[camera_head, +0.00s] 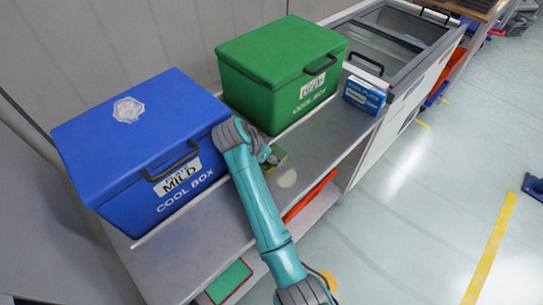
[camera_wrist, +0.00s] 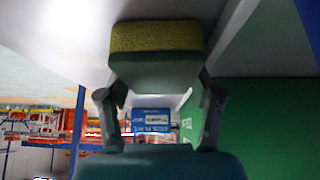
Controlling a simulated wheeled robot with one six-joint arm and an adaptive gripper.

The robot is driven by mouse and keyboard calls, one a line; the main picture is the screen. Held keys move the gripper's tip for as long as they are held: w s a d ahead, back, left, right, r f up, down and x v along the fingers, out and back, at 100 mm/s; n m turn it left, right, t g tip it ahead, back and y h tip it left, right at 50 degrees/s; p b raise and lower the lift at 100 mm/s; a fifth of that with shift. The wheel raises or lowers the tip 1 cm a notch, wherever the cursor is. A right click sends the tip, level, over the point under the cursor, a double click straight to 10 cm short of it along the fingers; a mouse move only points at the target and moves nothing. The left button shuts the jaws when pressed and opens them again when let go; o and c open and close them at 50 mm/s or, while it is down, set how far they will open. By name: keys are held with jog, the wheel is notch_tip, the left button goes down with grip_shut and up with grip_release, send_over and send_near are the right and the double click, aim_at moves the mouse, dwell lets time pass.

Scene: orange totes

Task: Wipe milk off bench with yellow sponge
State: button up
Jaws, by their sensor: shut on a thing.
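My gripper (camera_head: 268,160) is low over the grey bench (camera_head: 318,140), in front of the green cool box. It is shut on the yellow sponge (camera_head: 278,157), which has a green layer. The wrist view shows the sponge (camera_wrist: 155,37) held between the two fingers (camera_wrist: 158,85), with its yellow side toward the bench surface. I cannot tell whether the sponge touches the bench. A pale round milk spot (camera_head: 287,178) lies on the bench just to the right of and below the sponge in the head view, near the front edge.
A blue cool box (camera_head: 130,140) stands left of my arm and a green cool box (camera_head: 280,65) stands behind my gripper. A small blue-and-white box (camera_head: 365,94) sits farther right on the bench. A lower shelf holds a green-and-red item (camera_head: 228,282).

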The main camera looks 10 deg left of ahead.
jog(key=shift+w+a+r, duration=0.25)
jog(key=shift+a, duration=0.25)
jog(key=shift+w+a+r, duration=0.15)
jog(key=shift+r, duration=0.75)
jog(key=shift+c, duration=0.2)
jog(key=shift+a+r, duration=0.15)
jog(key=shift+r, duration=0.6)
jog(key=shift+o, duration=0.2)
jog(key=shift+d+r, duration=0.2)
jog(key=shift+r, duration=0.4)
jog(key=shift+d+r, duration=0.15)
jog(key=shift+r, duration=0.45)
jog(key=shift+r, duration=1.45)
jog(key=shift+d, duration=0.1)
